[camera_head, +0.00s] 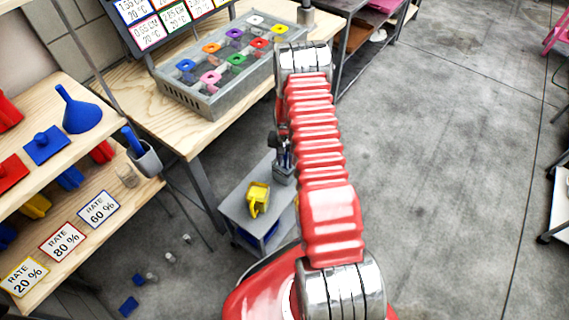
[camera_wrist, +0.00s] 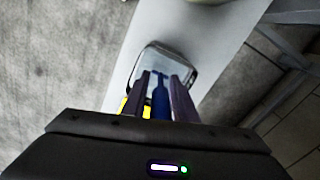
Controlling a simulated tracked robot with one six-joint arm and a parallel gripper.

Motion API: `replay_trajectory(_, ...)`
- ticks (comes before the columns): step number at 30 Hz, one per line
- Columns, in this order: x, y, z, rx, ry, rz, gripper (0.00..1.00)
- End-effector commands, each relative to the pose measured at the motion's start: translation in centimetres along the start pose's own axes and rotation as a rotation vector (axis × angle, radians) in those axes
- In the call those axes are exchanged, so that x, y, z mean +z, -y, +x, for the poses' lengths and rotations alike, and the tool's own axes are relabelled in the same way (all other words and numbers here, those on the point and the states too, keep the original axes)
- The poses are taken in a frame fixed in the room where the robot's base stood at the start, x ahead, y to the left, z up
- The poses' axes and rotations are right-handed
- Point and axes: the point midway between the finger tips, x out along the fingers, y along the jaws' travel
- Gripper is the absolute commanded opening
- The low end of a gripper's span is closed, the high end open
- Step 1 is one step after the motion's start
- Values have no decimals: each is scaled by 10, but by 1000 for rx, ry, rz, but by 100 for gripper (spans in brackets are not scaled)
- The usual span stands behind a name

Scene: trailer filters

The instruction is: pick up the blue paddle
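The blue paddle's slim handle (camera_wrist: 160,98) shows in the wrist view, running between my gripper's two dark fingers (camera_wrist: 162,80). It appears to stand in a grey, square-rimmed holder (camera_wrist: 183,64) just beyond the fingertips. The fingers are apart on either side of the handle, with narrow gaps showing; whether either touches it I cannot tell. In the head view my gripper (camera_head: 284,150) points down at the holder (camera_head: 283,176) on a small grey cart, and the handle is hard to make out there. The paddle's lower end is hidden.
The grey cart (camera_head: 236,212) also carries a yellow scoop-like object (camera_head: 257,198). Another blue handle stands in a grey cup (camera_head: 146,160) at the shelf on the left. A wooden bench holds a grey crate (camera_head: 205,98) of coloured parts. Open floor lies to the right.

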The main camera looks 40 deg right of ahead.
Motion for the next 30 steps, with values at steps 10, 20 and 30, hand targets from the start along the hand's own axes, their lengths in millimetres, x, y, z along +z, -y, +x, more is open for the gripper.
replay_trajectory(10,0,0,1,-1,-1,0,26)
replay_trajectory(20,0,0,1,0,-1,0,17)
replay_trajectory(30,0,0,1,0,-1,0,0)
